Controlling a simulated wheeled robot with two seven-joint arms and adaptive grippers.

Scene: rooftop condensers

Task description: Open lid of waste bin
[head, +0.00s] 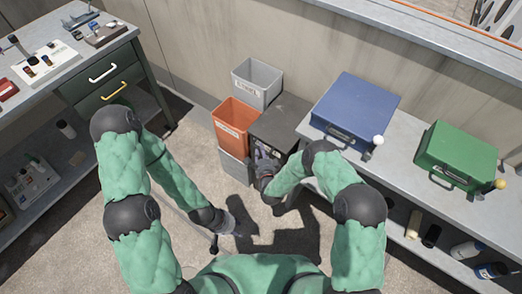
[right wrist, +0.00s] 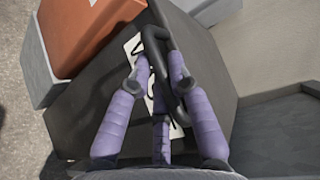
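The waste bin (head: 283,117) is a dark grey box between the orange bin and the right-hand bench in the head view; its lid looks shut. In the right wrist view its dark surface (right wrist: 98,105) carries a white label with black letters, partly covered, and a black loop handle (right wrist: 157,42). My right gripper (head: 264,160) is at the bin's near side. In the right wrist view its purple fingers (right wrist: 158,64) are apart, with part of the handle between them; whether they touch it is unclear. My left gripper (head: 228,224) hangs low over the floor, its fingers unclear.
An orange bin (head: 236,113) on a grey one stands left of the waste bin, with a light grey bin (head: 257,82) behind. A bench with a blue case (head: 355,106) and a green case (head: 458,150) is close on the right. Floor is clear at left.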

